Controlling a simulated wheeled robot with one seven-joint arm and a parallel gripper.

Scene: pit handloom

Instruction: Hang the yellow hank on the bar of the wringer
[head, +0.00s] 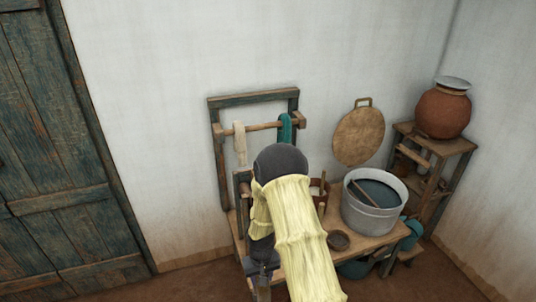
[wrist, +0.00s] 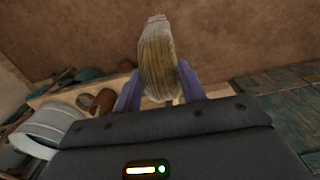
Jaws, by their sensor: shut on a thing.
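In the wrist view the hank (wrist: 157,50) is pinched between the two purple fingers of my gripper (wrist: 158,90). A lower wooden post (head: 242,180) stands in front of this frame, partly hidden by my arm. I cannot tell which part is the wringer.
A round wooden board (head: 359,136) is on the wall. A clay pot (head: 443,112) stands on a stand at right. A door (head: 55,150) is at left.

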